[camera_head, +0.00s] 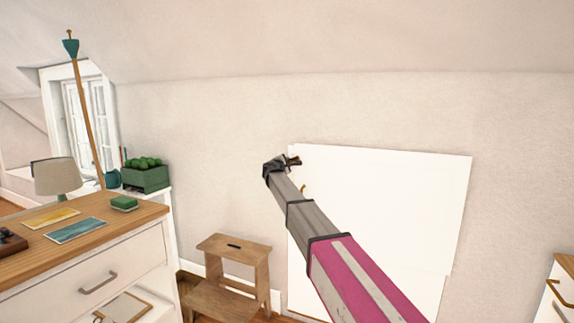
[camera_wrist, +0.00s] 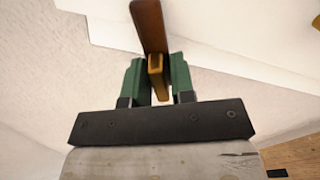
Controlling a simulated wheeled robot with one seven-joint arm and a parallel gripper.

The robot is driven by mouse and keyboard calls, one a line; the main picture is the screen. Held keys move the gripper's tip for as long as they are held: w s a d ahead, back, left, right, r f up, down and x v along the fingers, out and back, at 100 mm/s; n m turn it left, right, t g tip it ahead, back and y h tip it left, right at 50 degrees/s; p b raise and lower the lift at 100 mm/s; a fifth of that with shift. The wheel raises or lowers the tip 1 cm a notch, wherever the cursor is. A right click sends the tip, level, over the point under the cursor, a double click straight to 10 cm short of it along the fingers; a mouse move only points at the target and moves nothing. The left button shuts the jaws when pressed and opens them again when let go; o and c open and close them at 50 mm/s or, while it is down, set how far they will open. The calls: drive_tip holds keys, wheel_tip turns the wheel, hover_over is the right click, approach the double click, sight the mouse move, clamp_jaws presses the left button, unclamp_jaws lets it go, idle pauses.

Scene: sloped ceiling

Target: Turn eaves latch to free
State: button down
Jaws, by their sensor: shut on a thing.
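The eaves latch shows in the wrist view as a dark brown bar (camera_wrist: 148,25) with a lighter brass-brown piece below it. My gripper (camera_wrist: 157,72) has its green fingers on either side of that lighter piece and is shut on it. In the head view my gripper (camera_head: 284,164) is at the upper left corner of the white eaves panel (camera_head: 400,200), and a dark bit of the latch (camera_head: 294,160) shows just beyond it. The latch's exact angle is hard to tell, as my gripper and arm cover part of it.
A small brown handle (camera_head: 303,188) shows on the panel below the latch. A wooden step stool (camera_head: 236,248) stands left of the panel. A dresser (camera_head: 100,262) is at the left, and another cabinet (camera_head: 556,290) is at the right edge.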

drive_tip(key=n, duration=1.2)
drive_tip(key=shift+n, duration=0.4)
idle(0.3)
drive_tip(key=c, duration=1.2)
unclamp_jaws()
drive_tip(key=shift+o, duration=0.2)
drive_tip(key=shift+s, duration=0.1)
drive_tip(key=v, duration=1)
drive_tip(key=shift+s, duration=0.35)
